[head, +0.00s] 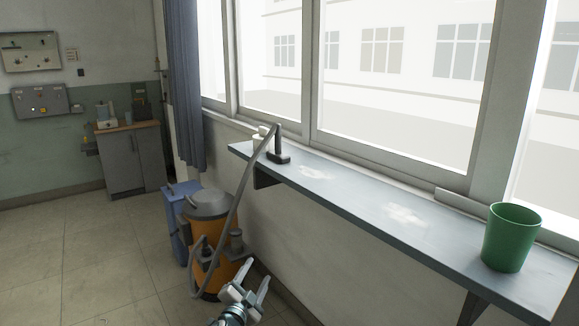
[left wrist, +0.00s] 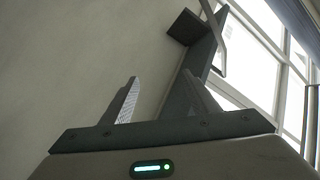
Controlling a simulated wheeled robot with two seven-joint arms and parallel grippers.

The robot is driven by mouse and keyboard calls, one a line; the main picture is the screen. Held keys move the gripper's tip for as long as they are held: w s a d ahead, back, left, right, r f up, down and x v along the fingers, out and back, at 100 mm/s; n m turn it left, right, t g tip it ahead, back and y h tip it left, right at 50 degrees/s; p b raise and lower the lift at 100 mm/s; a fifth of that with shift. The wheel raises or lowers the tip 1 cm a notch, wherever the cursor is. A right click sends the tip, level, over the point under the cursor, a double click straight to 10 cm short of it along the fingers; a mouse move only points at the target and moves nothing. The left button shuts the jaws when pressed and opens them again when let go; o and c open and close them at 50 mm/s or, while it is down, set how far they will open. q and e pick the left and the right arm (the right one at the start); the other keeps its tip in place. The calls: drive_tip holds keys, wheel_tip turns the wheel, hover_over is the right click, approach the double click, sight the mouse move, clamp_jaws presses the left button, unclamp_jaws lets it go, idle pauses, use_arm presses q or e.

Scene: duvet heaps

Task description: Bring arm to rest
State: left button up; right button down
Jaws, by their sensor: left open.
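My left gripper (head: 254,280) is at the bottom middle of the head view, in front of the vacuum cleaner and below the shelf. Its two fingers are apart with nothing between them. The same open fingers (left wrist: 160,105) show in the left wrist view, with the wall and the underside of the shelf (left wrist: 196,75) beyond them. My right gripper is in neither view.
An orange vacuum cleaner (head: 208,240) stands on the floor, its hose (head: 238,195) rising to a dark nozzle (head: 279,157) on the window shelf (head: 350,195). A green cup (head: 511,238) stands on the shelf's right end. A blue bin (head: 178,220) is beside the vacuum. Floor at left is clear.

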use_arm(q)
drive_tip(key=shift+s+d+f, duration=0.1)
drive_tip(key=shift+s+f, duration=0.25)
drive_tip(key=shift+f, duration=0.55)
drive_tip(key=shift+s+d+f, duration=0.1)
drive_tip(key=shift+s+f, duration=0.2)
drive_tip(key=shift+f, duration=0.55)
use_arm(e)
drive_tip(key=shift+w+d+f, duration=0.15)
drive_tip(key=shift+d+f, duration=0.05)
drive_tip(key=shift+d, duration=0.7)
